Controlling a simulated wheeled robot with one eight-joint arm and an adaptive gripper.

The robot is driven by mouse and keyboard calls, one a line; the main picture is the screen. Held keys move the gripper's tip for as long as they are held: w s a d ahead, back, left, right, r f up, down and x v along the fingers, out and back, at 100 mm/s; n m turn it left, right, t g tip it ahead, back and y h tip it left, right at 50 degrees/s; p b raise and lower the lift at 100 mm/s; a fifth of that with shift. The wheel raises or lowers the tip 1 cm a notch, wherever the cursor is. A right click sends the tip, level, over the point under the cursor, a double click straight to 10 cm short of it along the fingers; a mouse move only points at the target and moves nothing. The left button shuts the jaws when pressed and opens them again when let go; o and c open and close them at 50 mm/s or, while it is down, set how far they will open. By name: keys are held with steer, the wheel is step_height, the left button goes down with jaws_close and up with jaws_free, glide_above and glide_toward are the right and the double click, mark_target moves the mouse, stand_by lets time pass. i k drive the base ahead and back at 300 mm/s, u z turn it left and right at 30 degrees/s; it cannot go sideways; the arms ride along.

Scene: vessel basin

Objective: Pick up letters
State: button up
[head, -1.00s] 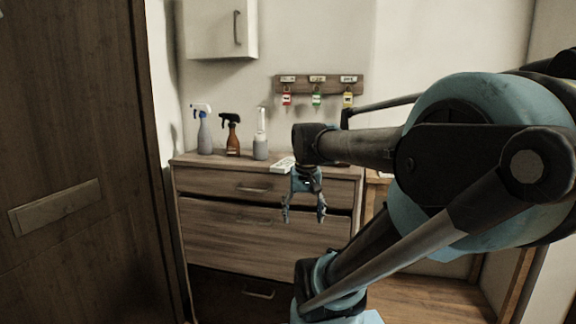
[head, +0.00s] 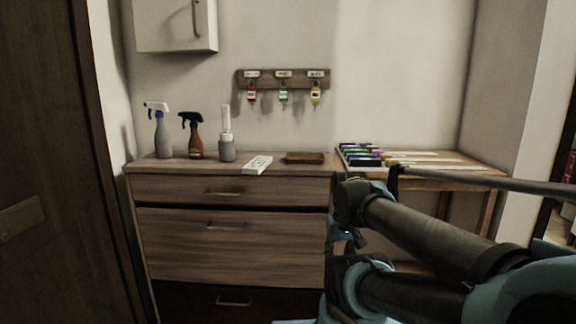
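No thing in the head view is clearly a letter. A small white object with dark markings (head: 257,165) lies flat on the dresser top. On the side table at the right, flat white strips (head: 425,156) lie beside a row of coloured items (head: 360,154); I cannot tell whether any are letters. My gripper (head: 338,246) hangs low in front of the dresser's right edge, partly hidden by my own arm. Its fingers are too hidden to tell whether they are open or shut.
The wooden dresser (head: 180,229) bears two spray bottles (head: 161,135) (head: 195,138), a grey-and-white bottle (head: 226,148) and a brown tray (head: 305,158). A rack (head: 271,78) with three key tags hangs above. A wall cabinet (head: 172,24) hangs upper left; a dark door (head: 40,150) stands left.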

mark_target(258, 164)
steer(key=z, duration=2.55)
steer(key=i, duration=0.5)
steer(key=u, duration=3)
